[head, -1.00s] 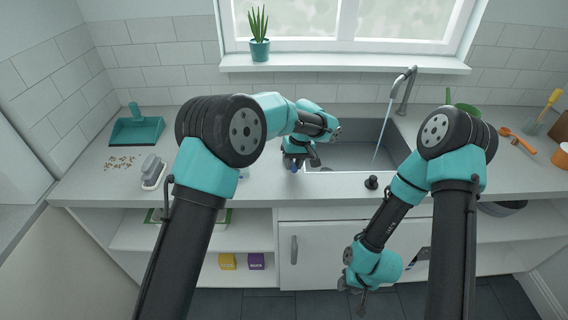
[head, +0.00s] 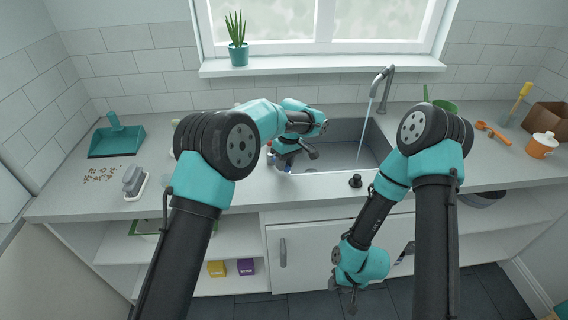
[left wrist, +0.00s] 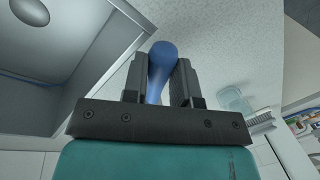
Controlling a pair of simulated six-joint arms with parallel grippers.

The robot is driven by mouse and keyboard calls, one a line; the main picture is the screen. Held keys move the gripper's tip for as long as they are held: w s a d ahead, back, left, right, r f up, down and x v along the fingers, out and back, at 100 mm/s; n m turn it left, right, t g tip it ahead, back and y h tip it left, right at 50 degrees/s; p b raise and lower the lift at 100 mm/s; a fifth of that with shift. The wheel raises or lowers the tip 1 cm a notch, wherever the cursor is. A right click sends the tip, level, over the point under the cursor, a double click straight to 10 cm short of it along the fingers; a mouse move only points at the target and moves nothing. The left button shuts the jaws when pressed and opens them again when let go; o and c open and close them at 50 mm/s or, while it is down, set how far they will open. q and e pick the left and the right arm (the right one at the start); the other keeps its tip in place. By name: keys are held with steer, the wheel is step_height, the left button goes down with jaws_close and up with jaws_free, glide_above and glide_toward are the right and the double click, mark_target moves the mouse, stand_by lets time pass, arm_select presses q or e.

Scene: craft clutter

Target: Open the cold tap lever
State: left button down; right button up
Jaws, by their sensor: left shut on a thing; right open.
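The blue cold tap lever (left wrist: 163,58) has a rounded end and sits between my left gripper's two fingers in the left wrist view. My left gripper (head: 285,168) is shut on it at the sink's front left corner. In the head view only a bit of blue shows there, and my own arm hides the rest. The grey tap spout (head: 385,80) stands behind the sink (head: 345,160). A stream of water runs from it into the basin. My right gripper (head: 350,301) is open and empty, hanging low before the cabinet.
A black knob (head: 355,181) stands on the counter in front of the sink. A grey brush (head: 134,181) and a teal dustpan (head: 116,140) with crumbs lie to the left.

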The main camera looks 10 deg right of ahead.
arm_select(q)
steer(key=c, duration=0.9)
jaws_free()
steer(key=d+r, duration=0.1)
steer(key=r, duration=0.4)
steer(key=w+r, duration=0.1)
steer(key=r, duration=0.5)
steer(key=w+d+r, duration=0.1)
steer(key=r, duration=0.5)
steer(key=shift+d, duration=0.35)
